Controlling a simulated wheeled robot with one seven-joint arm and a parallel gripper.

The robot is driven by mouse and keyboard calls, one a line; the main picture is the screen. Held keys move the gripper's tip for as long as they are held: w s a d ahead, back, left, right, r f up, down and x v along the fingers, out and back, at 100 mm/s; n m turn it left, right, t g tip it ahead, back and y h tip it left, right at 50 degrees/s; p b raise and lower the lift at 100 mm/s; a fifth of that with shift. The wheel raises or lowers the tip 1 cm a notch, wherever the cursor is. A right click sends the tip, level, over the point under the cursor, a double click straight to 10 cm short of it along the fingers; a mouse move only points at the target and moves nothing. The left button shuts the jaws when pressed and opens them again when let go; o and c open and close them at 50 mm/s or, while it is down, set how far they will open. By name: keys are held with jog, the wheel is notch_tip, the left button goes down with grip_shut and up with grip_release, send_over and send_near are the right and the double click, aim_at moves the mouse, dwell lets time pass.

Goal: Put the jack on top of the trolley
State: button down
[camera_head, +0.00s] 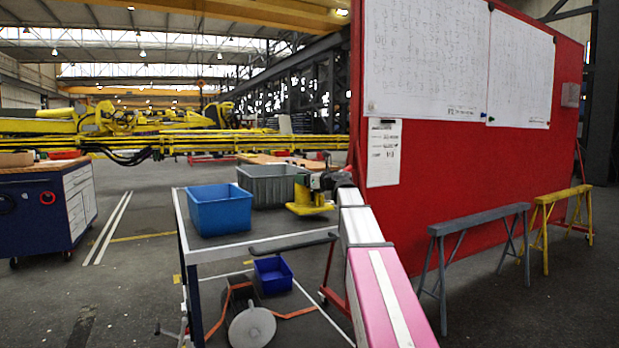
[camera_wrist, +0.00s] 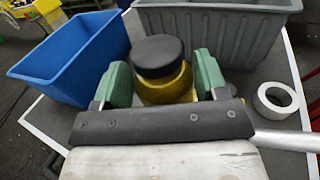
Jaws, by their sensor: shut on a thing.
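The jack (camera_head: 306,209) is yellow, with a black round cap that shows in the wrist view (camera_wrist: 158,57). My gripper (camera_head: 322,182) is shut on it; in the wrist view the green fingers (camera_wrist: 160,85) press on both sides just below the cap. The trolley (camera_head: 262,243) has a dark top with a light rim. The jack looks upright over the right part of that top, in front of the grey bin. I cannot tell whether its base touches the surface; my gripper hides its lower part in the wrist view.
A blue bin (camera_head: 219,208) and a grey bin (camera_head: 268,184) stand on the trolley top. A white tape roll (camera_wrist: 277,103) lies right of the jack. The lower shelf holds a small blue bin (camera_head: 273,276) and a disc (camera_head: 252,328). A red board (camera_head: 440,190) stands at the right.

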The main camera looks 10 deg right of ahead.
jog(key=shift+f, duration=1.95)
jog(key=shift+c, duration=0.8)
grip_release()
jog(key=shift+f, duration=0.1)
jog(key=v, duration=1.2)
jog(key=shift+d, duration=0.1)
